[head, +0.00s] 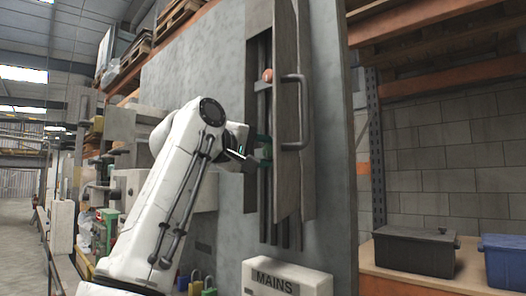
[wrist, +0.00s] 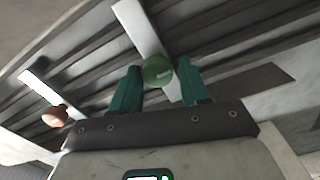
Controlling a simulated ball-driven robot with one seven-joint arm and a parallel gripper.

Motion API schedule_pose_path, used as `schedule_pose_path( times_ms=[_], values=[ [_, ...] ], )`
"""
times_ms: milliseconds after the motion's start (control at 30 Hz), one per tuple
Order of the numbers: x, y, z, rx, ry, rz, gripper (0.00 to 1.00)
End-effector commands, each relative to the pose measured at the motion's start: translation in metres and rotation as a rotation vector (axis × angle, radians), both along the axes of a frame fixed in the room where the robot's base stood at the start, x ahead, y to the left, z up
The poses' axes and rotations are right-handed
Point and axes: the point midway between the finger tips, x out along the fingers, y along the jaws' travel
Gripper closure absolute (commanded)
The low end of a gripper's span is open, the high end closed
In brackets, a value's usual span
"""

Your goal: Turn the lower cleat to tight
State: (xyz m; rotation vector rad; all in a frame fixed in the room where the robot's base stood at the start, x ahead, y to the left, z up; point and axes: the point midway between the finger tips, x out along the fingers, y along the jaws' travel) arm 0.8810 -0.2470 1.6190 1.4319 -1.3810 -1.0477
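The lower cleat is a pale metal bar with a round green knob (wrist: 157,71), lying across dark cables in the wrist view. My gripper (wrist: 160,82) has its two green fingers apart, one on each side of this knob. A narrow gap shows on the right of the knob; contact on the left is unclear. In the head view my gripper (head: 263,151) reaches into the tall cabinet at the lower cleat, which it mostly hides. The upper cleat has an orange-brown knob (head: 267,75), also in the wrist view (wrist: 55,116).
The cabinet's open door (head: 288,185) with a grey handle (head: 300,112) stands close to the right of my gripper. Dark cables (head: 266,215) run down inside. A MAINS box (head: 287,279) sits below. Padlocks (head: 196,284) hang at lower left. Bins (head: 415,252) stand on a shelf at right.

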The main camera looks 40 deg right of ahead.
Motion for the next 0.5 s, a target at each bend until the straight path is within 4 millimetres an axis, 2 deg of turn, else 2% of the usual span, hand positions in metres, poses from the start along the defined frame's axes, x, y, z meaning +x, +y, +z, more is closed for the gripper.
schedule_pose_path(
  times_ms=[33, 133, 367, 500],
  values=[
    [0.0, 0.0001, 0.0004, -0.001, 0.0, 0.001, 0.5],
    [-0.0001, 0.0002, 0.0009, -0.002, 0.0, 0.0, 0.4],
    [0.0001, 0.0006, 0.0015, -0.003, 0.0, 0.001, 0.4],
    [0.0002, 0.0091, 0.0007, -0.005, 0.0, 0.003, 0.4]
  ],
)
